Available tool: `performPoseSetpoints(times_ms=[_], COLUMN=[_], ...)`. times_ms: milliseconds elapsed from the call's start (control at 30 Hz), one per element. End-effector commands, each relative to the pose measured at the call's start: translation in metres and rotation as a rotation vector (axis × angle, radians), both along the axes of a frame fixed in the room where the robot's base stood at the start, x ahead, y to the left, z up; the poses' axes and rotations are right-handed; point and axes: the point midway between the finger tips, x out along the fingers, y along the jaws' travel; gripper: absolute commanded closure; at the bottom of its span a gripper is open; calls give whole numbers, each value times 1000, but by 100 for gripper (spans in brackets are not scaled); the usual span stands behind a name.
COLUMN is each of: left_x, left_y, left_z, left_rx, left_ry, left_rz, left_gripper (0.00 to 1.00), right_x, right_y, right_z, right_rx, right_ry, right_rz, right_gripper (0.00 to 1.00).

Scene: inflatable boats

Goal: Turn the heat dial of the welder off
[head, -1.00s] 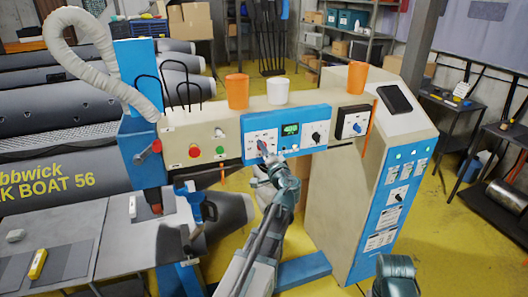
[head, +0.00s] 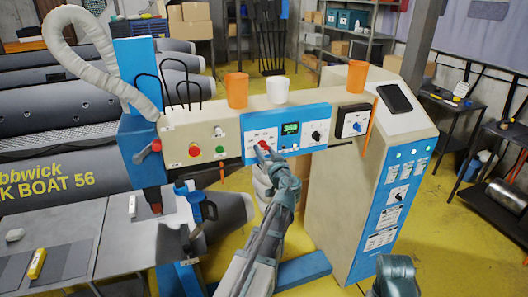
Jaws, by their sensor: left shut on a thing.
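The welder's blue control panel (head: 272,116) is on the front of the long cream beam, with a lit green display (head: 290,128). A small red dial (head: 264,144) is at the panel's lower left and a black dial (head: 316,136) at its right. My left gripper (head: 262,150) reaches up from below and is shut on the red dial, its fingers partly covering it. The dial's pointer and labels are too small to read. My right gripper is not in view; only part of my right arm shows at the lower right.
Red (head: 194,150) and green (head: 220,150) buttons sit left of the panel, and a blue-pointer dial box (head: 354,120) sits right. Cups (head: 237,90) stand on the beam. The tall cabinet (head: 395,180) stands at the right. A work table (head: 60,240) is at the left.

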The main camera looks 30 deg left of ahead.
Motion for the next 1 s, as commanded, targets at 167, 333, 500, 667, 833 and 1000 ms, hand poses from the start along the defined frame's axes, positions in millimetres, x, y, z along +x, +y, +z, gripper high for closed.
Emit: performPoseSetpoints(times_ms=[167,333,500,667,833,1000], left_x=[-1,0,0,0,0,0], left_y=[-1,-1,-1,-1,-2,-2], left_z=[-2,-2,-2,-2,-3,-3], left_rx=[-102,-181,-238,-274,-293,-299], left_ry=[-115,-207,-275,-316,-338,-345], left_rz=[2,2,2,3,3,3], left_gripper=[100,100,100,100,100,100], right_x=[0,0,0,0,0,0], right_y=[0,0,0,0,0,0], right_z=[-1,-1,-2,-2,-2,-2], right_rx=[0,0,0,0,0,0], right_ry=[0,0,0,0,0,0], right_rz=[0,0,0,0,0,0], right_gripper=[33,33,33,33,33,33])
